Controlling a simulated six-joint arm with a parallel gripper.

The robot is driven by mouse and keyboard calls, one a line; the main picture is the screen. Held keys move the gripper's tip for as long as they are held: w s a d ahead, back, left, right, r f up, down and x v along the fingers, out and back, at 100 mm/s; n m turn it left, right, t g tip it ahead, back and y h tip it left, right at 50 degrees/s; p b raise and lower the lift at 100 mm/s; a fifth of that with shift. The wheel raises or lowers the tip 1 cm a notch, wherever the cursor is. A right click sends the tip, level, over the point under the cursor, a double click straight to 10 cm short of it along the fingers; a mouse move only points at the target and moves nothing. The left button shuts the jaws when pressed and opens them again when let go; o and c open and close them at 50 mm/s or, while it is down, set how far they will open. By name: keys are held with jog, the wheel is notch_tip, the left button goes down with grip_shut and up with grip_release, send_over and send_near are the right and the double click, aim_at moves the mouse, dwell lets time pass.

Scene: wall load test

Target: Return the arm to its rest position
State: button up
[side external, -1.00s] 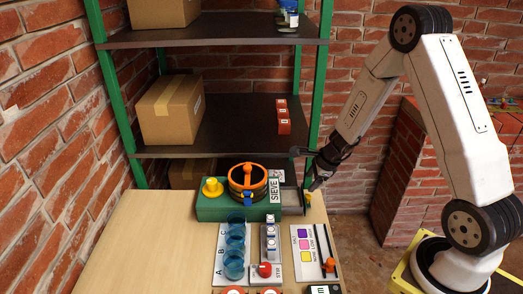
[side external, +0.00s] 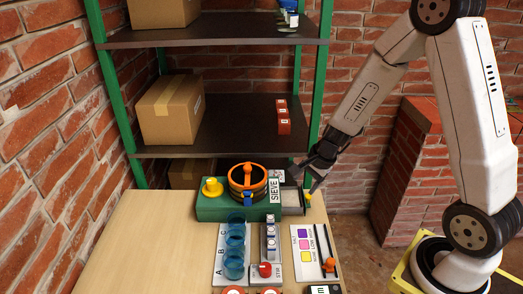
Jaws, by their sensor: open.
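My gripper (side external: 306,177) is open, with its dark fingers pointing down and to the left. It is above the right end of the green sieve machine (side external: 212,208), near a pale tray (side external: 290,198) at that end. Nothing shows between the fingers. I cannot tell whether a fingertip touches the small yellow part (side external: 308,197) beside the tray. My arm reaches in from the right and is bent high at the elbow.
A green-framed shelf (side external: 225,118) stands behind the table (side external: 140,240), with cardboard boxes (side external: 171,108) and red blocks (side external: 283,115) on it. Blue cups (side external: 235,245), a panel with a red knob (side external: 265,269) and a colored card (side external: 305,245) lie in front. A brick block (side external: 405,170) stands right.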

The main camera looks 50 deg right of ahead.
jog(key=s+a+r+n+g+h, duration=0.1)
jog(key=s+a+r+n, duration=0.5)
jog(key=n, duration=1.1)
jog(key=shift+s+a+r+n+h, duration=0.25)
jog(key=shift+s+a, duration=0.7)
jog(key=shift+s, duration=0.8)
